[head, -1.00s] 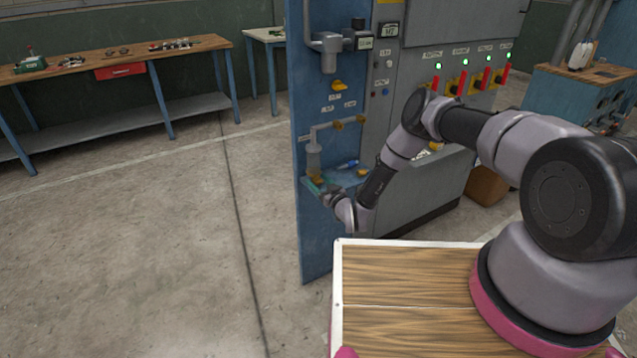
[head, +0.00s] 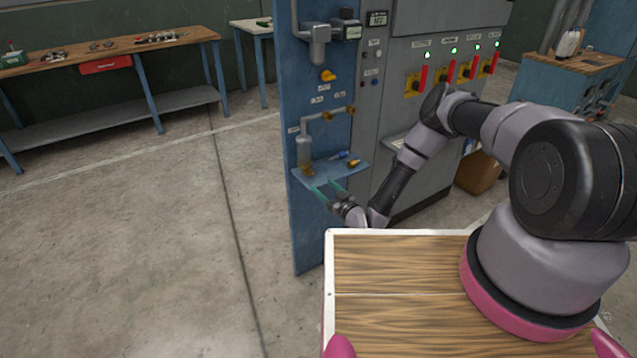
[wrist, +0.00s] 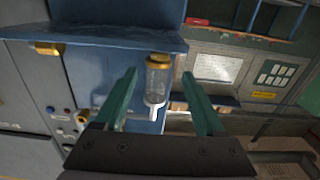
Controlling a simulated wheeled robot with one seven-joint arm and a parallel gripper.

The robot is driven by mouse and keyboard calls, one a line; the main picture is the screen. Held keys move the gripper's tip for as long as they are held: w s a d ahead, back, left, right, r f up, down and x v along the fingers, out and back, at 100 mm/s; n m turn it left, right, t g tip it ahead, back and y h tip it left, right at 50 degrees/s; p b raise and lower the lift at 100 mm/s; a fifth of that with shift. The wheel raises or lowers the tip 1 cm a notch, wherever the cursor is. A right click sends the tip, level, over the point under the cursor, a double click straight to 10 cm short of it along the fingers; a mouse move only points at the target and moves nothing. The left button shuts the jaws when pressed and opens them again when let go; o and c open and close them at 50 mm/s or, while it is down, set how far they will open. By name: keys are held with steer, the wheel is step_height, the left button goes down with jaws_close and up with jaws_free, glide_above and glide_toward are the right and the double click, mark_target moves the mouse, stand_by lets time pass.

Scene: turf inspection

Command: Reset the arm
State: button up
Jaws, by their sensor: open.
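My gripper (head: 324,189) has two green fingers spread apart. A clear bottle (head: 304,154) with a yellow-brown end stands at the left of the shelf under a pipe. In the wrist view, the scene looks upside down; the bottle (wrist: 158,78) shows beyond and between the open fingers (wrist: 160,100), apart from them. My arm is bent, reaching from its mount out to the shelf.
A blue-handled tool (head: 339,156) and a small yellow item (head: 355,163) lie on the shelf. The grey cabinet (head: 440,60) with red levers stands close behind my arm. A wooden-topped surface (head: 400,265) lies below the arm. Open floor (head: 120,260) is at left, with a workbench (head: 110,50) behind.

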steer(key=shift+s+d, duration=0.15)
steer(key=shift+s, duration=0.05)
stand_by(0.3)
